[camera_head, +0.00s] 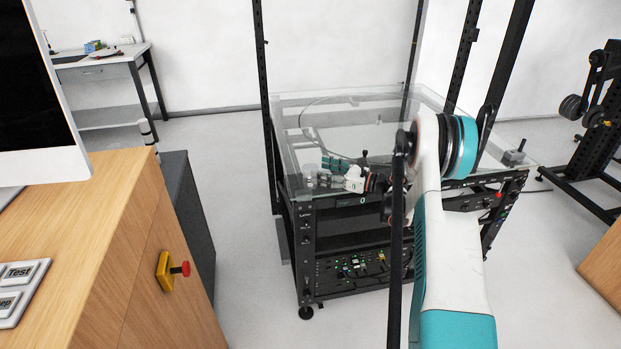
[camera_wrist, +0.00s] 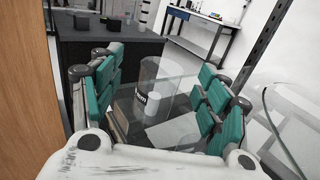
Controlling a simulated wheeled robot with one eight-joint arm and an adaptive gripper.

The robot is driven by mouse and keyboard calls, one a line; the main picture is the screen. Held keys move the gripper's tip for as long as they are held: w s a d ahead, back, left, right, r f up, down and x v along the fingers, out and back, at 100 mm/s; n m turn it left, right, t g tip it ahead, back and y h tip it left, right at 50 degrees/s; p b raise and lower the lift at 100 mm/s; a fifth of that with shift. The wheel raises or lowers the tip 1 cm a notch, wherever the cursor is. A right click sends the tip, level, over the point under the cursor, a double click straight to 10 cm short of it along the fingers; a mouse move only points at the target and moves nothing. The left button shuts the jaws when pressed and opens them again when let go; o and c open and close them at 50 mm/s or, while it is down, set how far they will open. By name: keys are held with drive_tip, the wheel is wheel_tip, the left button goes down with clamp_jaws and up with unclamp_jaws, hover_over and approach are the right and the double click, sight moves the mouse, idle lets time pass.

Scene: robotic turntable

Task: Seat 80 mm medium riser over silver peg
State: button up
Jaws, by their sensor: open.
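My gripper (camera_head: 332,172) is low over the front left corner of the clear turntable top in the head view. In the wrist view my gripper (camera_wrist: 157,90) is open, with teal finger pads wide apart to left and right. A see-through cylinder with dark lettering (camera_wrist: 150,100), which looks like the medium riser, stands between the fingers, apart from the pads as far as I can tell. In the head view small clear and grey round pieces (camera_head: 311,177) are beside the gripper. I cannot make out the silver peg in either view.
The turntable's clear top (camera_head: 290,140) sits in a black rack frame with upright posts (camera_head: 266,110). A wooden desk (camera_head: 130,240) with a monitor stands at the left, beside a dark cabinet (camera_head: 188,210). Open floor lies between desk and rack.

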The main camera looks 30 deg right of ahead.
sight(311, 167)
drive_tip(key=b+x, duration=0.2)
drive_tip(key=x, duration=0.3)
drive_tip(key=shift+d+f, duration=0.15)
drive_tip(key=c, duration=1.3)
